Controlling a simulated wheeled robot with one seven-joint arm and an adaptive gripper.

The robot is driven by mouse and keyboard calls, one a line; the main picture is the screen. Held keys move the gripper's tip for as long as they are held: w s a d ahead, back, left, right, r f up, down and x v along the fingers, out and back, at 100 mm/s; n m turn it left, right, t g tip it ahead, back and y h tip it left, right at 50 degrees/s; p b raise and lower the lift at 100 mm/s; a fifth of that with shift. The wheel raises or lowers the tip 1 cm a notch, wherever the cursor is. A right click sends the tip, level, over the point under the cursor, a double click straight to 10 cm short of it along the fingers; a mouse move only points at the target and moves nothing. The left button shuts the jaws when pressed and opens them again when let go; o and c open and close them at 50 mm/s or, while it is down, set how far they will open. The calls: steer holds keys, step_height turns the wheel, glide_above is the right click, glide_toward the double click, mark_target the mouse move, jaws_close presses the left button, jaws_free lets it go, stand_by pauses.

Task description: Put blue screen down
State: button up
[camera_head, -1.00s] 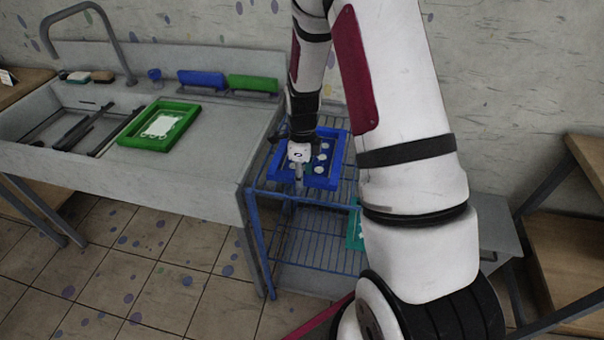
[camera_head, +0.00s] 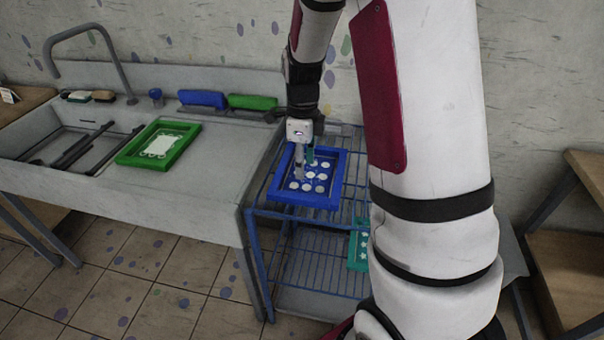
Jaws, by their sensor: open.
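The blue screen (camera_head: 303,199) is a blue frame with several pale round dots on its mesh. It lies on the top shelf of the blue wire rack (camera_head: 258,212), beside the sink. My gripper (camera_head: 306,172) is open, above the far left part of the screen. Its fingers point down and cover part of the frame's far side. I cannot tell whether a fingertip touches the screen.
A green screen (camera_head: 186,150) lies on the grey sink unit (camera_head: 200,190) at the left. Blue (camera_head: 203,99) and green (camera_head: 252,102) squeegee-like tools sit at its back edge. A teal screen (camera_head: 359,250) is on the lower rack shelf. Wooden shelves (camera_head: 580,250) stand at right.

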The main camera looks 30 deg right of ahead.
steer(key=s+a+r+n+t, duration=0.1)
steer(key=s+a+r+n, duration=0.3)
steer(key=r+n, duration=0.25)
steer(key=s+a+r+n+t, duration=0.1)
steer(key=s+a+r+n, duration=0.3)
steer(key=r+n, duration=0.3)
steer(key=s+a+r+n+t, duration=0.1)
steer(key=s+a+r+n, duration=0.1)
steer(key=s+n, duration=0.4)
steer(key=s+a+r+n+t, duration=0.2)
steer(key=s+r+n, duration=0.2)
steer(key=s+n, duration=0.3)
steer(key=shift+s+a+r, duration=0.2)
steer(key=shift+a, duration=0.2)
steer(key=shift+n, duration=0.25)
